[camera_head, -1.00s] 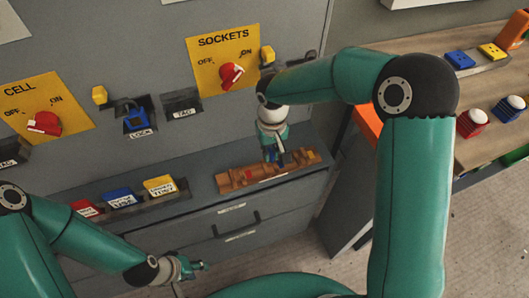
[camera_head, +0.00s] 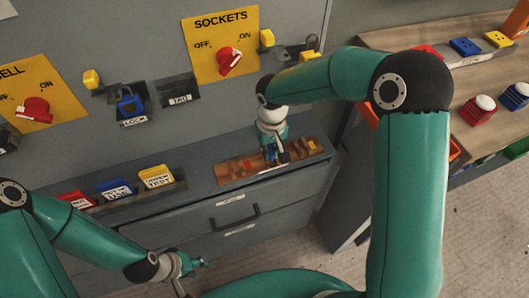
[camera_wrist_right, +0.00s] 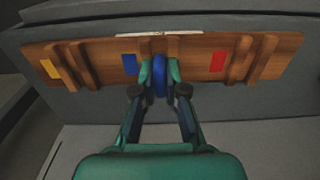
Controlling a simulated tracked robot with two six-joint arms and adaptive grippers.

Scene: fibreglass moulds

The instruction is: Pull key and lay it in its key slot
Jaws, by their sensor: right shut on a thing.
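My right gripper (camera_head: 272,153) points down over the wooden key board (camera_head: 226,170) on the grey ledge. In the right wrist view its fingers (camera_wrist_right: 160,82) are shut on a blue rounded key (camera_wrist_right: 160,68). The key is at the middle of the board, between the blue patch (camera_wrist_right: 130,64) and the red patch (camera_wrist_right: 217,62). Its lower part is hidden, so I cannot tell whether it rests on the wood. A yellow patch (camera_wrist_right: 50,68) marks the board's left end. My left gripper (camera_head: 194,265) is low at the front; its fingers are too small to judge.
The SOCKETS plate (camera_head: 205,63) has a red switch (camera_head: 229,60). A blue lock (camera_head: 130,106) hangs on the grey panel. Red, blue and yellow tags stand in a rack (camera_head: 183,182) left of the board. A drawer handle (camera_head: 235,219) sticks out below. A wooden bench (camera_head: 400,42) stands right.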

